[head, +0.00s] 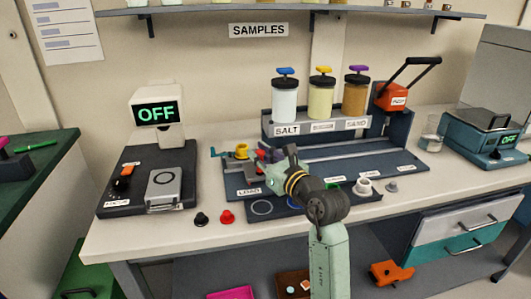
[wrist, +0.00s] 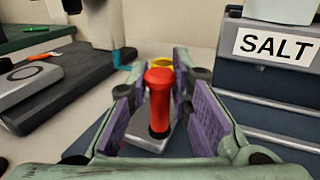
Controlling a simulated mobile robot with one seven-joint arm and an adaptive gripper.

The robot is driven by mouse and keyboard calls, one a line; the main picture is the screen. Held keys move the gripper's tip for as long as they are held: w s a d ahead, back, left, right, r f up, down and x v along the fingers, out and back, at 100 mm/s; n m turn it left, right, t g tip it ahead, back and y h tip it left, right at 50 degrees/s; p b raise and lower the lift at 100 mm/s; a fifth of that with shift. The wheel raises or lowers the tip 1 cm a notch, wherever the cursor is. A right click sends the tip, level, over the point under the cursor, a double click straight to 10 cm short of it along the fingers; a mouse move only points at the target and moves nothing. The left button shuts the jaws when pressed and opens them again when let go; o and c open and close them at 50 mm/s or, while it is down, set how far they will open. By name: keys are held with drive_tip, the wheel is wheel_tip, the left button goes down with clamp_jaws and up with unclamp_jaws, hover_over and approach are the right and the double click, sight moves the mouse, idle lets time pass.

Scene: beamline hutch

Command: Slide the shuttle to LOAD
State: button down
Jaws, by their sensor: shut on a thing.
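The shuttle is a grey carriage (wrist: 152,140) with an upright red handle (wrist: 159,100) and a yellow cup (wrist: 161,63) just behind it. In the head view the yellow cup (head: 241,151) shows near the left end of the dark rail base (head: 330,158). My gripper (wrist: 162,112) has its purple pads on both sides of the red handle and is shut on it. In the head view my gripper (head: 272,163) hides most of the shuttle. A label that seems to read LOAD (head: 249,191) is at the base's front left; other small labels are hard to read.
Jars stand on the rack marked SALT (head: 287,129) behind the rail. A red lever press (head: 393,97) is at the right. A station with an OFF display (head: 157,114) stands left. Small black and red knobs (head: 227,216) and a white cup (head: 364,186) lie near the front.

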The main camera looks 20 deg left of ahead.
drive_tip(key=shift+s+a, duration=0.25)
drive_tip(key=shift+a, duration=0.1)
drive_tip(key=c, duration=1.6)
unclamp_jaws()
drive_tip(key=shift+a, duration=0.1)
drive_tip(key=shift+o, duration=0.2)
drive_tip(key=shift+s+d, duration=0.2)
drive_tip(key=shift+d, duration=0.25)
drive_tip(key=v, duration=1.1)
drive_tip(key=shift+s, duration=0.15)
